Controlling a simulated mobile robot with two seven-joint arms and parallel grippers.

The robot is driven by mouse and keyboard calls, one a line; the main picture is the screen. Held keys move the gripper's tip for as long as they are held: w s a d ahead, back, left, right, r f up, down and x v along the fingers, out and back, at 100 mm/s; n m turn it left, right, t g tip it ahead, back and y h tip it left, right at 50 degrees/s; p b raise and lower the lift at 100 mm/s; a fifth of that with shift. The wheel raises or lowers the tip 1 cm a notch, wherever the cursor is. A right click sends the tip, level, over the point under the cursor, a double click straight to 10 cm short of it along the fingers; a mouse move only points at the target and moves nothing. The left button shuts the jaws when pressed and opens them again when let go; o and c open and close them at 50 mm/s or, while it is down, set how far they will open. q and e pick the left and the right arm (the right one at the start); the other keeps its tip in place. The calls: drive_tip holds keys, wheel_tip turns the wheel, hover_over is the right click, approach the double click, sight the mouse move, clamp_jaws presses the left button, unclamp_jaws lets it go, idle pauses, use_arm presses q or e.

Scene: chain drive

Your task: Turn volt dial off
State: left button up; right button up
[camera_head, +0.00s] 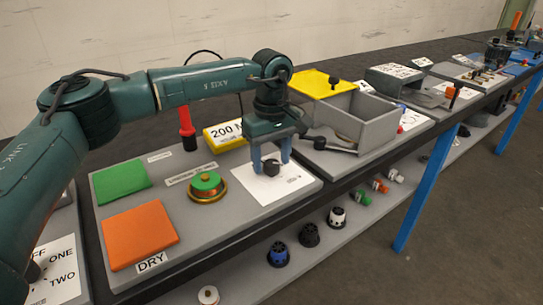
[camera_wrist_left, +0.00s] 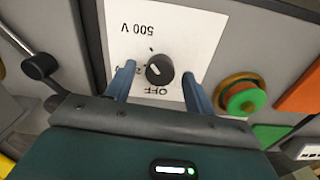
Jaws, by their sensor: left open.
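The volt dial (camera_head: 271,168) is a small black knob on a white plate (camera_head: 262,190) on the grey panel. It also shows in the left wrist view (camera_wrist_left: 160,67), where the plate reads 500 V above the knob and OFF below it, both upside down. A further label beside OFF is partly hidden. A small pale mark shows on the knob, too small to tell its exact setting. My left gripper (camera_head: 271,161) is open with its blue fingers on either side of the dial. In the wrist view a gap shows between the knob and each finger. My right gripper is out of view.
A green and brass round part (camera_head: 207,187), an orange pad (camera_head: 140,235), a green pad (camera_head: 122,180) and a red-handled tool (camera_head: 187,130) share the panel. A black lever (camera_head: 328,145) and a grey open box (camera_head: 360,115) stand to the right of the gripper.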

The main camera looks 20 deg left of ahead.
use_arm(q)
drive_tip(key=shift+c, duration=0.4)
drive_tip(key=c, duration=0.9)
